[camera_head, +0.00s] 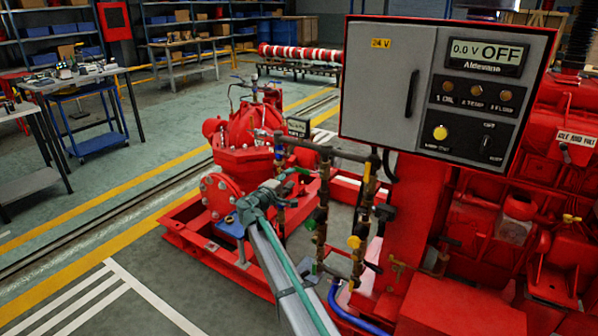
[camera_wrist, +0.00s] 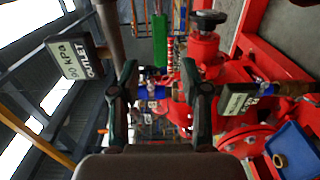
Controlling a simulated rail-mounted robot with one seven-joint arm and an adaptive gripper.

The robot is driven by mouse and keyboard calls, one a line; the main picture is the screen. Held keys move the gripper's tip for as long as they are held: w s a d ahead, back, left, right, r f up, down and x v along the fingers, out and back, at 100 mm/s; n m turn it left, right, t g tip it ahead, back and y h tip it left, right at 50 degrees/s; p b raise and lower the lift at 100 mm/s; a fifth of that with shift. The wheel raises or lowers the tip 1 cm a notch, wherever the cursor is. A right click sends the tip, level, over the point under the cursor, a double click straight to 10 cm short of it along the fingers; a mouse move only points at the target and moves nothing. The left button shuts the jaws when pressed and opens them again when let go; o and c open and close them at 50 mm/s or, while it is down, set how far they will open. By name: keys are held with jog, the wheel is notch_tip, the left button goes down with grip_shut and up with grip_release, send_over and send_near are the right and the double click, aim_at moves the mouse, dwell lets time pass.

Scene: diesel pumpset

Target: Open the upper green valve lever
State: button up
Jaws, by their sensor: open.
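The upper green valve lever (camera_wrist: 160,40) is a bright green bar in the wrist view. It appears above the gap between my fingertips. My gripper (camera_wrist: 159,72) is open, with dark fingers on either side of the gap and nothing visibly held. In the head view my gripper (camera_head: 286,183) is at the left side of the pipework, close to a small green part (camera_head: 303,172) that seems to be the lever. I cannot tell whether they touch. A darker green handle (camera_head: 320,214) sits lower on the pipes.
Vertical pipes (camera_head: 357,240) with yellow handles stand right of my gripper, below a grey control box (camera_head: 385,85). A red pump (camera_head: 240,140) stands behind. In the wrist view, an outlet gauge (camera_wrist: 68,59) and another labelled display (camera_wrist: 237,101) flank my fingers. Open floor lies left.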

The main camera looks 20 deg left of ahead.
aim_at(300, 171)
jog(key=w, duration=0.5)
jog(key=w+d, duration=0.1)
jog(key=w, duration=0.1)
jog(key=shift+w+d, duration=0.1)
jog(key=shift+w, duration=0.15)
grip_shut()
